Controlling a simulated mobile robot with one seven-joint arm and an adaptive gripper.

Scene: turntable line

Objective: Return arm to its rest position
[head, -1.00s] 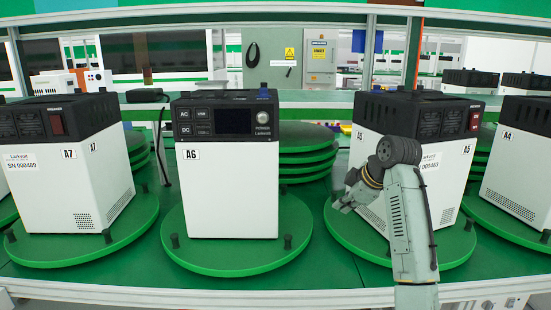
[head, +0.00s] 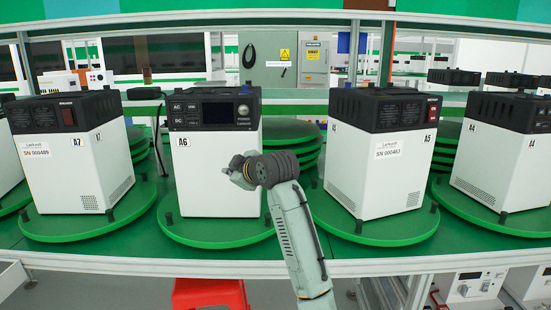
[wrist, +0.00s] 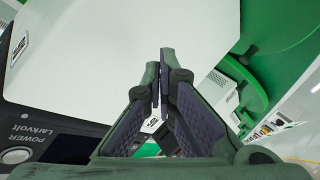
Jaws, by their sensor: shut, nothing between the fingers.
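My arm (head: 297,235) rises from the bottom of the head view, and its end with my gripper (head: 238,172) is in front of the white unit A6 (head: 195,175). In the wrist view my gripper (wrist: 159,68) has its two dark fingers together, with nothing between them. The white side of a unit (wrist: 110,50) fills much of the wrist view, with its black panel and POWER label at lower left. I cannot tell whether the gripper touches the unit.
Unit A6 stands on a green turntable (head: 185,232). Unit A7 (head: 70,165) is at left, A5 (head: 370,165) and A4 (head: 500,165) at right. Stacked green discs (head: 290,135) are behind. A red object (head: 210,294) is below the bench edge.

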